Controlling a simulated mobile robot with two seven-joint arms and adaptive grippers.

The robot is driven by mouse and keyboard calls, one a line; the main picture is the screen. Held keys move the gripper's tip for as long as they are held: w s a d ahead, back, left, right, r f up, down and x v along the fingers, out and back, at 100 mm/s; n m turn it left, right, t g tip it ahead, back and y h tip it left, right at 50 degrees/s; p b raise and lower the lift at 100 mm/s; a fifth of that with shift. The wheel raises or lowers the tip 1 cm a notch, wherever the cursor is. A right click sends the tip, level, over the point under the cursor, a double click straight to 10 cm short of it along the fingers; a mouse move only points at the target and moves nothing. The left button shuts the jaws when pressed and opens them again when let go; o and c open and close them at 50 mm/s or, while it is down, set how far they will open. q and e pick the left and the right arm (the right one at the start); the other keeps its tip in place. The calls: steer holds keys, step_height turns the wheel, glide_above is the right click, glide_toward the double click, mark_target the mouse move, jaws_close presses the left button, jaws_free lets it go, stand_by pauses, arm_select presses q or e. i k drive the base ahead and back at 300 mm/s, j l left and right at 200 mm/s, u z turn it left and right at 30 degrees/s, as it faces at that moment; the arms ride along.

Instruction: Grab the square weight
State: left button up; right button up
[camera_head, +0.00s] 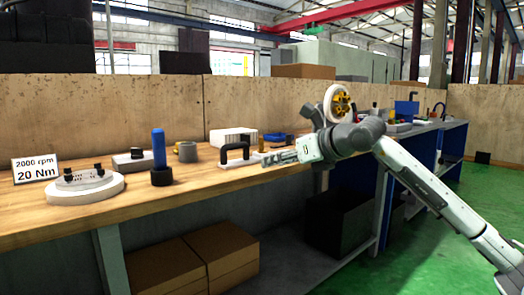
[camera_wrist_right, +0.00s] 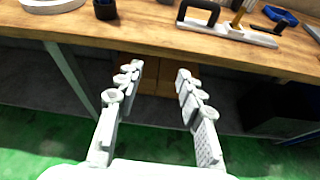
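I cannot tell for certain which item is the square weight. A flat white plate with a black handle (camera_head: 236,152) lies on the bench; the handle also shows at the top of the wrist view (camera_wrist_right: 197,12). A white ribbed block (camera_head: 233,136) stands behind it, and a grey block with a black top (camera_head: 132,160) lies further left. My right gripper (camera_head: 268,159) is open and empty near the bench's front edge, right of the handled plate. In the wrist view its spread fingers (camera_wrist_right: 158,75) lie below the bench edge in the picture. My left gripper is not in view.
Cardboard boxes (camera_head: 190,265) stand below. The green floor (camera_head: 345,285) is open at the right.

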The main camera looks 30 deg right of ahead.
mark_target(261, 151)
steer(key=i+l, duration=1.2)
steer(key=u, duration=0.05)
